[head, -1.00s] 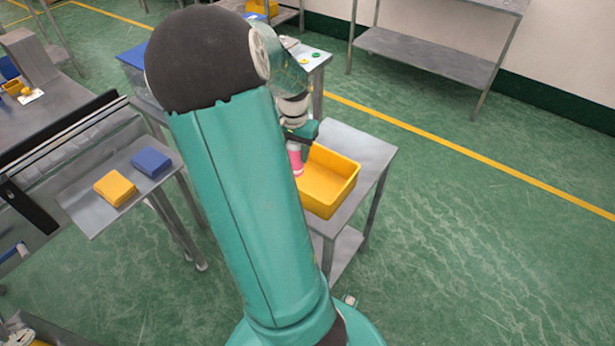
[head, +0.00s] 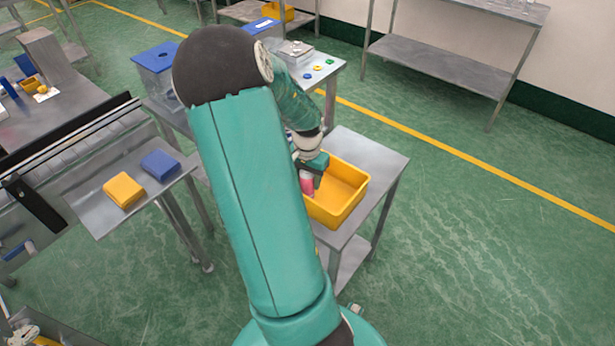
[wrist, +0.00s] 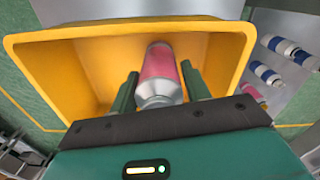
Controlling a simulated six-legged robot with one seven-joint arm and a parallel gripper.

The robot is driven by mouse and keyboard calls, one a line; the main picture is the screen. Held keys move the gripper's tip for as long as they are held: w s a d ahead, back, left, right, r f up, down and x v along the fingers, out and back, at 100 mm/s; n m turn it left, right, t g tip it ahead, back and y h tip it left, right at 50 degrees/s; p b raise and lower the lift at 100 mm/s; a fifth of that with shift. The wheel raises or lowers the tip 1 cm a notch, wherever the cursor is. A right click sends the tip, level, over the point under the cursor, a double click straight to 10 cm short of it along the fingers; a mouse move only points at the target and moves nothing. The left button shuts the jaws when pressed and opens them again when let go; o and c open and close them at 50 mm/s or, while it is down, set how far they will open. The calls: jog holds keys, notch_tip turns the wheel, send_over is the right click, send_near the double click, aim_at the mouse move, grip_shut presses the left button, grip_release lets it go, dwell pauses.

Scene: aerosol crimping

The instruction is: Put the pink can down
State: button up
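The pink can (head: 306,182) with a silver shoulder is inside the left part of the yellow bin (head: 350,207), below my gripper (head: 309,170). In the wrist view the can (wrist: 159,66) lies between the two fingers of my gripper (wrist: 160,72), which meet its sides with no clear gap. The yellow bin's wall (wrist: 225,60) surrounds it there. I cannot tell whether the can's far end touches the bin floor.
The bin stands on a small grey metal table (head: 378,152). A yellow block (head: 124,190) and a blue block (head: 160,165) rest on a metal tray at left. The bin's right part is empty.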

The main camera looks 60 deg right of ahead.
jog(key=shift+o, duration=1.1)
notch_tip(320, 180, up, 12)
jog(key=shift+r, duration=0.2)
jog(key=w+a+r+n+t, duration=0.1)
jog(key=w+a+r+n, duration=0.2)
jog(key=a, duration=0.4)
jog(key=w+a+r+n+t, duration=0.1)
jog(key=w+a+r+n, duration=0.15)
jog(key=a, duration=0.35)
jog(key=w+a+r+n+t, duration=0.1)
jog(key=w+a+r+n, duration=0.2)
jog(key=a, duration=0.4)
jog(key=s+a+r+n+t, duration=0.1)
jog(key=a+n, duration=0.3)
jog(key=a, duration=0.6)
jog(key=s+a+r+n+t, duration=0.1)
jog(key=s+a+r+n, duration=0.3)
jog(key=a, duration=0.6)
jog(key=shift+a+r+n+t, duration=0.15)
jog(key=shift+a+n+t, duration=0.2)
jog(key=shift+n, duration=0.2)
